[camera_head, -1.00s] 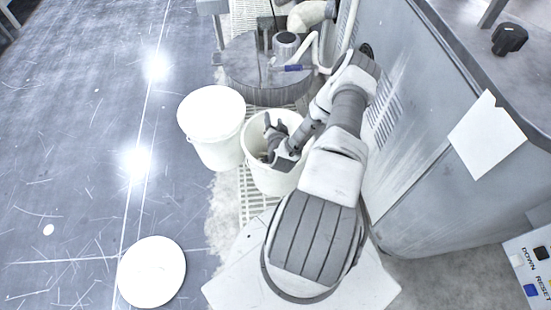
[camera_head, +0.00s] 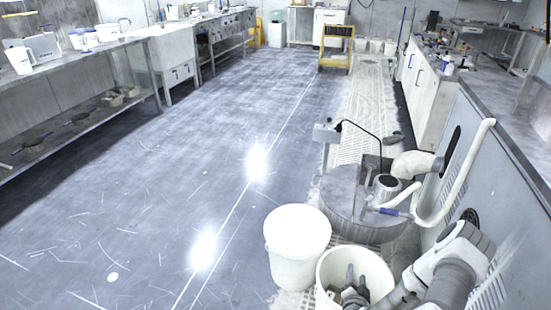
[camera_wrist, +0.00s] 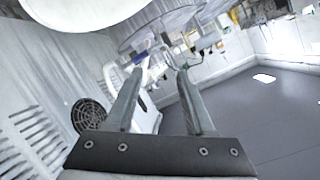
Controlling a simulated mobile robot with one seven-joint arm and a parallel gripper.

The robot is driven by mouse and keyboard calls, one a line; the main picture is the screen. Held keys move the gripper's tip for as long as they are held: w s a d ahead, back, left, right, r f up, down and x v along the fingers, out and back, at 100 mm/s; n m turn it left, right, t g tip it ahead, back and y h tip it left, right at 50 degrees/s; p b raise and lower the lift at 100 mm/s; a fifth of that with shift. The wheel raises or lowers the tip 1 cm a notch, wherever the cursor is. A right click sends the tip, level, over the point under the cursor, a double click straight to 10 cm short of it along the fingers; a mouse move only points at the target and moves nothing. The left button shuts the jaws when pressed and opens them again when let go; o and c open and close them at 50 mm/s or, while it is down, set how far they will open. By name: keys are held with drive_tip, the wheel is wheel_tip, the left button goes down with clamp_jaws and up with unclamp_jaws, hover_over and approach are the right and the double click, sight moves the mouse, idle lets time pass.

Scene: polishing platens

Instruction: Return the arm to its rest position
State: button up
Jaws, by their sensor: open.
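My arm comes in at the lower right of the head view. My gripper (camera_head: 356,270) shows there as two dark upright fingers in front of the open white bucket (camera_head: 324,274); I cannot tell whether it is inside the bucket or above it. In the wrist view my gripper (camera_wrist: 158,72) has its two fingers well apart, with nothing held between them.
A white bucket with a closed top (camera_head: 298,250) stands left of the open one. Behind them is a round grey drum (camera_head: 345,205) with a blue-handled hose (camera_head: 388,211). A grey machine wall (camera_head: 500,190) is close on the right. Open floor (camera_head: 150,200) lies left.

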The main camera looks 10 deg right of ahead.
drive_tip(key=w+a+r+n+g+y, duration=0.1)
drive_tip(key=w+a+r+n+y, duration=0.15)
drive_tip(key=r, duration=0.65)
drive_tip(key=w+a+r+n+g+y, duration=0.15)
drive_tip(key=w+r+n, duration=0.25)
drive_tip(key=r, duration=0.4)
drive_tip(key=w+a+r+n+g+y, duration=0.1)
drive_tip(key=w+a+r+n+y, duration=0.15)
drive_tip(key=r, duration=0.65)
drive_tip(key=s+a+r+n+g, duration=0.1)
drive_tip(key=s+a+r, duration=0.4)
drive_tip(key=r, duration=0.2)
drive_tip(key=s+a+r+n+g, duration=0.1)
drive_tip(key=s+a+r, duration=0.3)
drive_tip(key=a+r, duration=0.3)
drive_tip(key=s+a+r+n+y, duration=0.1)
drive_tip(key=s+a+r, duration=0.2)
drive_tip(key=s, duration=0.5)
drive_tip(key=s+a+r+n, duration=0.1)
drive_tip(key=s+a+r, duration=0.25)
drive_tip(key=s, duration=0.45)
wheel_tip(320, 180, up, 16)
drive_tip(key=g+p, duration=0.1)
drive_tip(key=p, duration=1.4)
drive_tip(key=shift+d+f, duration=0.15)
drive_tip(key=shift+f, duration=0.05)
